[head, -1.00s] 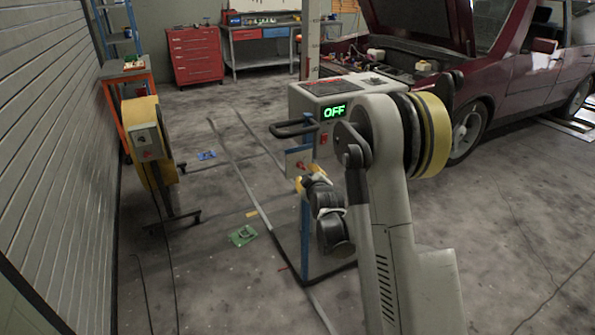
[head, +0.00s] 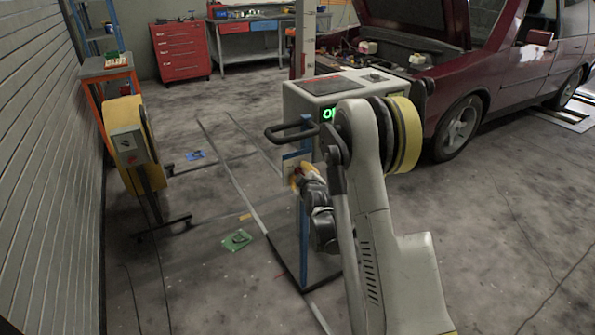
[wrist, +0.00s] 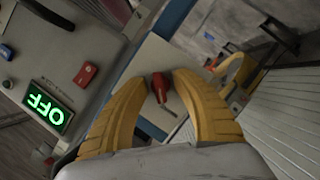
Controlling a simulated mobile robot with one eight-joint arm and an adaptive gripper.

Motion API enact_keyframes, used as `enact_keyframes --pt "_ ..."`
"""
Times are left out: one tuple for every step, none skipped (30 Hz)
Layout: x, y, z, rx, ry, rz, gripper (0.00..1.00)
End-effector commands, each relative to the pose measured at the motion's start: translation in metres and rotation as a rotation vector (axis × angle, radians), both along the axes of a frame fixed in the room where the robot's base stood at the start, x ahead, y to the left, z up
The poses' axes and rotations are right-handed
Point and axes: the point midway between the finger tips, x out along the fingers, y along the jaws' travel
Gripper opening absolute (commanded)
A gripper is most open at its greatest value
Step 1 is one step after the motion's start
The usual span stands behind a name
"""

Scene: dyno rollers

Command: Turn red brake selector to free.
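The red brake selector (wrist: 160,88) shows in the wrist view as a small red knob with a pointed lower end, on a pale plate (wrist: 146,60) with a blue edge. In the head view the plate (head: 291,158) is partly visible on a blue post, and the knob is hidden by my gripper. My gripper (wrist: 161,77) has its two yellow fingers apart, with the knob showing between the tips. I cannot tell whether either finger touches it. In the head view my gripper (head: 298,176) is right at the plate. The selector's label cannot be read.
The grey console (head: 335,88) beside the plate has a green display (wrist: 48,105) reading OFF and a red switch (wrist: 86,74). A black handle (head: 290,131) juts out near my arm. A yellow reel (head: 135,150) stands left. Floor between is mostly clear.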

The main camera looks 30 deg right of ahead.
Motion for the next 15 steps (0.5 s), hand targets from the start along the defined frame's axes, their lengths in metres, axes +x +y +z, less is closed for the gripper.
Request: enact_keyframes --pt "-0.0001 0.0000 0.0001 0.000 0.000 0.000 0.32" --pt "-0.0001 0.0000 0.0002 0.000 0.000 0.000 0.32" --pt "-0.0001 0.0000 0.0002 0.000 0.000 0.000 0.32" --pt "-0.0001 0.0000 0.0002 0.000 0.000 0.000 0.28" --pt "-0.0001 0.0000 0.0002 0.000 0.000 0.000 0.19" --pt "0.0000 0.0001 0.0002 0.000 0.000 0.000 0.07" --pt "0.0000 0.0002 0.0002 0.000 0.000 0.000 0.00" --pt "0.0000 0.0002 0.0002 0.000 0.000 0.000 0.00" --pt "0.0000 0.0002 0.0002 0.000 0.000 0.000 0.00" --pt "0.0000 0.0002 0.0002 0.000 0.000 0.000 0.00" --pt "0.0001 0.0001 0.0001 0.000 0.000 0.000 0.00" --pt "0.0001 0.0001 0.0002 0.000 0.000 0.000 0.00" --pt "0.0001 0.0001 0.0002 0.000 0.000 0.000 0.00" --pt "0.0002 0.0001 0.0002 0.000 0.000 0.000 0.00" --pt "0.0002 0.0001 0.0002 0.000 0.000 0.000 0.00"
